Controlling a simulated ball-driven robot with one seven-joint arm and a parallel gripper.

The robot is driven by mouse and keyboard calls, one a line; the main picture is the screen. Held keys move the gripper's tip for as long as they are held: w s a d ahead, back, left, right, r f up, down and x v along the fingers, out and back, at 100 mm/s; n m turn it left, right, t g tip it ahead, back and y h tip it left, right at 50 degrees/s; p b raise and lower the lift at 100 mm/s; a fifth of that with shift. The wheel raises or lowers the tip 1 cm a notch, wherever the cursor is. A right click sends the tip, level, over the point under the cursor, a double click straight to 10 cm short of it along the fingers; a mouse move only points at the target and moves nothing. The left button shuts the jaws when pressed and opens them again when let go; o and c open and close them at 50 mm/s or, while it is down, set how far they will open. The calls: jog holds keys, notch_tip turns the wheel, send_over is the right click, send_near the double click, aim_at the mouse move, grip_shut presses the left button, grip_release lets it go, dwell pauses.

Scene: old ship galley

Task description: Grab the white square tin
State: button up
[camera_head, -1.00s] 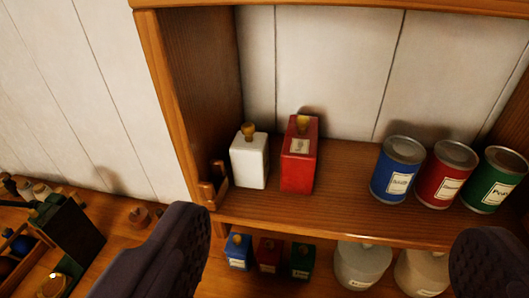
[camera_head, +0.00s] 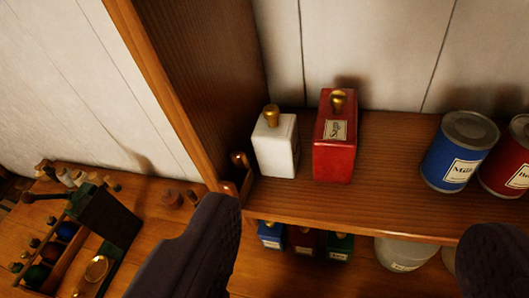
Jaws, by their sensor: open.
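The white square tin (camera_head: 275,148) stands upright on the wooden shelf, with a gold knob on its lid. A taller red square tin (camera_head: 334,146) with a pale label stands just to its right, a small gap between them. My gripper (camera_head: 345,245) is open and empty, its two dark fingers wide apart at the bottom of the view. The left finger is lower than the white tin and to its left; the right finger is far to the right. Neither finger appears to touch the tin.
The shelf's side wall (camera_head: 178,85) and a small wooden rail end (camera_head: 240,175) are close left of the white tin. Blue (camera_head: 459,150) and red (camera_head: 510,165) cans stand to the right. Small tins and pale jars sit below. A dark box (camera_head: 104,216) is at lower left.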

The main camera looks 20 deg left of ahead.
jog(key=w+a+f+g+p, duration=0.2)
jog(key=w+a+p, duration=0.1)
jog(key=w+p, duration=0.4)
jog(key=m+g+p, duration=0.2)
jog(key=g+p, duration=0.3)
jog(key=p, duration=1.7)
send_near(273, 130)
jog(key=shift+h, duration=0.3)
jog(key=x, duration=0.5)
jog(key=shift+w+a+f, duration=0.15)
jog(key=shift+a+f, duration=0.1)
jog(key=p+x, duration=0.1)
jog(key=x, duration=0.4)
jog(key=shift+w+p, duration=0.1)
jog(key=shift+p, duration=0.25)
jog(key=shift+s, duration=0.2)
jog(key=shift+c, duration=1)
jog(key=shift+w, duration=0.1)
jog(key=c, duration=0.7)
